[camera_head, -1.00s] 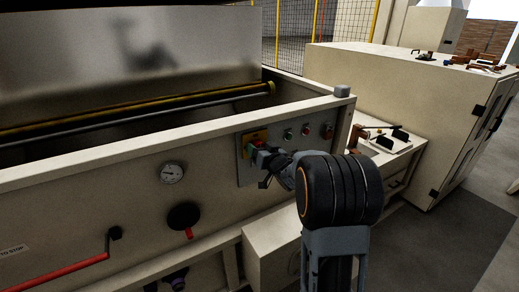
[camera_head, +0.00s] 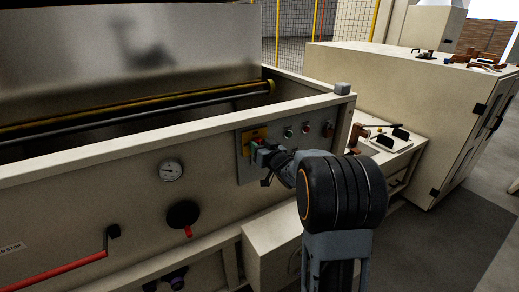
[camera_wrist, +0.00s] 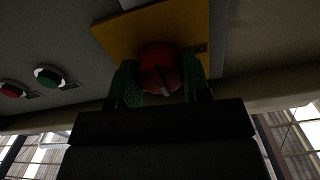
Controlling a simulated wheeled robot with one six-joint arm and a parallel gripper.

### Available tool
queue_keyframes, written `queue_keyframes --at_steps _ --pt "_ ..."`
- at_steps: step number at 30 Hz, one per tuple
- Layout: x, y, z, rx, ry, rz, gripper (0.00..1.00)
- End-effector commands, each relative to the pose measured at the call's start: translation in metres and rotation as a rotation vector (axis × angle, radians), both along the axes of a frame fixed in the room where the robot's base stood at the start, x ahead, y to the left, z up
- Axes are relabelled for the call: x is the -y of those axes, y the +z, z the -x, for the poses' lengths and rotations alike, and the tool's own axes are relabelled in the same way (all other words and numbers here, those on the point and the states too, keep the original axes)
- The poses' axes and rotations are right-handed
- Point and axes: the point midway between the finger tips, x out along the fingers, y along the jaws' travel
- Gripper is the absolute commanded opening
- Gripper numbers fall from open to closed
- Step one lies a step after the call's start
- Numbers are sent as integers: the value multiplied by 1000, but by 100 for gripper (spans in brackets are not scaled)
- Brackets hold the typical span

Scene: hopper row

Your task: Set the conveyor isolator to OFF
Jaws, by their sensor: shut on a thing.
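The conveyor isolator is a red rotary knob (camera_wrist: 158,62) on a yellow plate (camera_wrist: 110,35). In the head view the yellow plate (camera_head: 255,133) shows at the left of a grey control panel, with the knob mostly hidden behind my gripper (camera_head: 256,149). In the wrist view my gripper (camera_wrist: 162,84) has its green fingertips on both sides of the red knob, shut on it. A pale pointer line on the knob slants slightly.
Green and red buttons (camera_wrist: 48,77) sit beside the isolator on the same panel. A round gauge (camera_head: 171,171), a black knob (camera_head: 183,214) and a red-handled lever (camera_head: 70,266) are on the machine front to the left. A small bench (camera_head: 395,145) stands to the right.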

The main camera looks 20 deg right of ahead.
Motion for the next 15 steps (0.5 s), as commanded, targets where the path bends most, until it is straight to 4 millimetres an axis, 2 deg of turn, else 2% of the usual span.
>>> queue_keyframes --at_steps 3,15 --pt "0 -5 0 12 1 85 20" --pt "0 -5 0 55 0 460 20"
